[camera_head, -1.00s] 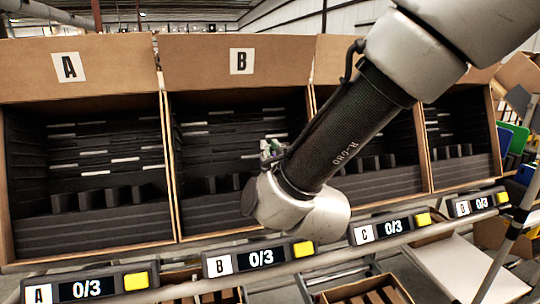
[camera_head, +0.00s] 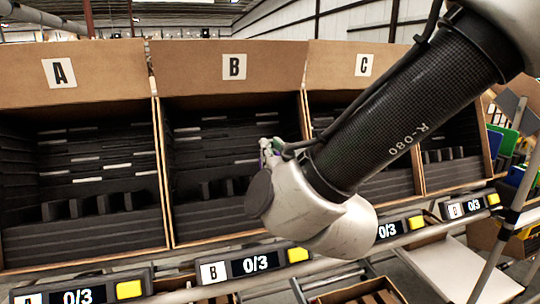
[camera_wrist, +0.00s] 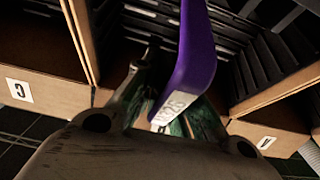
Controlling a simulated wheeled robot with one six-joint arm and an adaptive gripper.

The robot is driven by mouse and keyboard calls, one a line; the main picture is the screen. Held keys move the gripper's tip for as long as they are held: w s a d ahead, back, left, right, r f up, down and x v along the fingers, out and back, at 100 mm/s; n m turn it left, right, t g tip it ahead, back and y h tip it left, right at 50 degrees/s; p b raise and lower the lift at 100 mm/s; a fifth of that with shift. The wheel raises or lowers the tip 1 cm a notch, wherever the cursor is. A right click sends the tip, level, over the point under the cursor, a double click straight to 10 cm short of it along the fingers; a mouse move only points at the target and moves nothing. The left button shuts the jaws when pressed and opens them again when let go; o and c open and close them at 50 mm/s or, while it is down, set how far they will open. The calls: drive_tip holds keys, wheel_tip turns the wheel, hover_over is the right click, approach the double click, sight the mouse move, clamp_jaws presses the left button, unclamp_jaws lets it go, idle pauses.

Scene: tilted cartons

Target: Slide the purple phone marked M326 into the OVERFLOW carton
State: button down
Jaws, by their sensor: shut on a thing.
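The purple phone (camera_wrist: 196,48) is held in my gripper (camera_wrist: 172,92), which is shut on it in the wrist view. A white printed label (camera_wrist: 168,112) sits on the phone's near end; its text is upside down and hard to read. The phone's far end runs out of the top of that view. In the head view my gripper (camera_head: 268,150) shows only as a small green and purple patch behind my wrist, in front of carton B (camera_head: 225,72). I see no carton legibly marked OVERFLOW.
Carton A (camera_head: 75,80) stands left of B and carton C (camera_head: 340,62) right of it, with dark slotted inserts. Displays reading 0/3 (camera_head: 255,264) line a rail below. In the wrist view, C's label (camera_wrist: 19,90) is left and carton walls flank the phone.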

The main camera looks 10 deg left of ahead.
drive_tip(key=shift+s+d+r, duration=0.4)
drive_tip(key=shift+s+r, duration=0.05)
drive_tip(key=shift+s, duration=0.25)
drive_tip(key=shift+s+d+r, duration=0.45)
drive_tip(key=shift+s+r, duration=0.05)
drive_tip(key=shift+s, duration=0.15)
drive_tip(key=shift+s+d+r, duration=0.4)
drive_tip(key=shift+s+r, duration=0.05)
drive_tip(key=shift+s, duration=0.25)
drive_tip(key=shift+s+d, duration=0.1)
